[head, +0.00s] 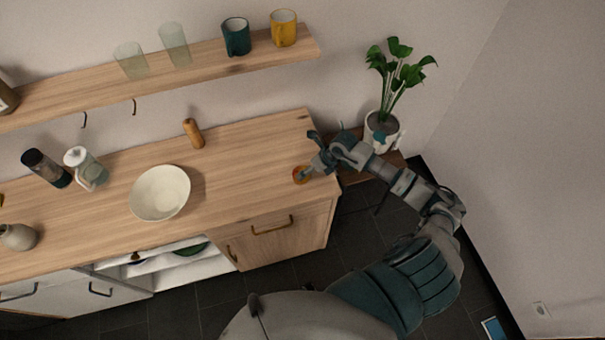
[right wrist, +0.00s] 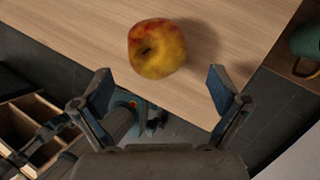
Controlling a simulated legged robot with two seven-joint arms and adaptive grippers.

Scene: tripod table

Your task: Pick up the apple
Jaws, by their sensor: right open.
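A red and yellow apple (head: 299,175) rests on the wooden counter (head: 245,160) near its right end. In the right wrist view the apple (right wrist: 157,48) lies beyond the fingertips, between the lines of the two fingers. My right gripper (head: 319,152) is beside the apple, at the counter's right edge. In the right wrist view the right gripper (right wrist: 158,85) has its two fingers spread wide, with nothing between them.
A white bowl (head: 160,193) and a wooden pepper mill (head: 193,133) stand left of the apple. A shelf (head: 190,68) with mugs and glasses runs above. A potted plant (head: 382,128) stands right of the counter. The counter around the apple is clear.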

